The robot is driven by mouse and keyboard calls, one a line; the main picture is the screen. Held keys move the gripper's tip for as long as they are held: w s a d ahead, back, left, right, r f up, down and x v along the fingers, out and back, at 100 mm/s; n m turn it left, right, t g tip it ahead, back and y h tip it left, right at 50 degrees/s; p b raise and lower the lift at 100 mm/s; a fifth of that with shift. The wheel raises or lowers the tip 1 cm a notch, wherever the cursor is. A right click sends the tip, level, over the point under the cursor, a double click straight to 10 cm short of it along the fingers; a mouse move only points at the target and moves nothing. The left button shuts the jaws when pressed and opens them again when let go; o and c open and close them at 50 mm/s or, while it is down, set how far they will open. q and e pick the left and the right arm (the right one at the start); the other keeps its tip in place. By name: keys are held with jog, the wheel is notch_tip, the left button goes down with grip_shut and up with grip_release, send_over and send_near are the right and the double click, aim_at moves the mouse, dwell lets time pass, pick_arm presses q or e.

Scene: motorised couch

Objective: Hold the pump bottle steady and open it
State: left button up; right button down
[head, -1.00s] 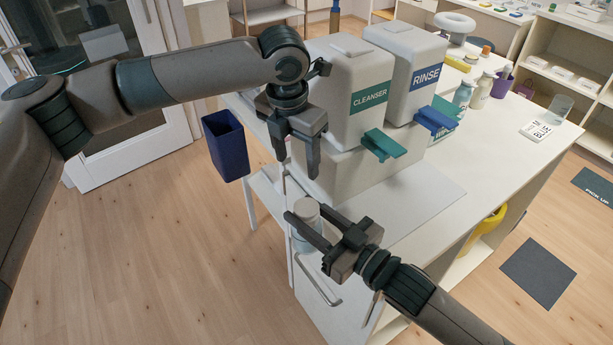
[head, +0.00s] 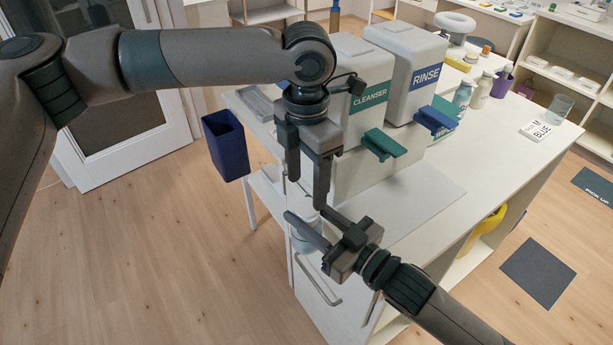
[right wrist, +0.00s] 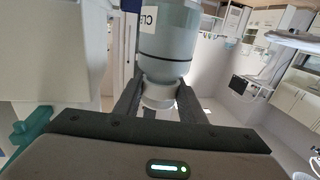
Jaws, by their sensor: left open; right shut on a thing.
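The pump bottle (head: 306,241) is held at the near left end of the counter, mostly hidden by the grippers in the head view. My right gripper (head: 309,225) is shut on it. In the right wrist view, my right gripper's (right wrist: 160,100) two fingers press on either side of its pale lower-pictured part, and its grey-green body (right wrist: 168,45) carries a partly visible white label. My left gripper (head: 308,188) is open and points down just above the bottle top; whether it touches cannot be told.
The cleanser dispenser (head: 366,75) with a green lever and the rinse dispenser (head: 410,65) with a blue lever stand on the counter (head: 480,165) behind. A dark blue bin (head: 226,145) is at the left. Several bottles stand farther right.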

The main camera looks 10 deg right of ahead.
aim_at(306, 206)
pick_arm(q)
jog(key=shift+f, duration=3.7)
jog(key=c, duration=1.1)
jog(key=shift+n, duration=1.8)
jog(key=o, duration=1.2)
jog(key=shift+c, duration=0.2)
jog(key=shift+r, duration=0.15)
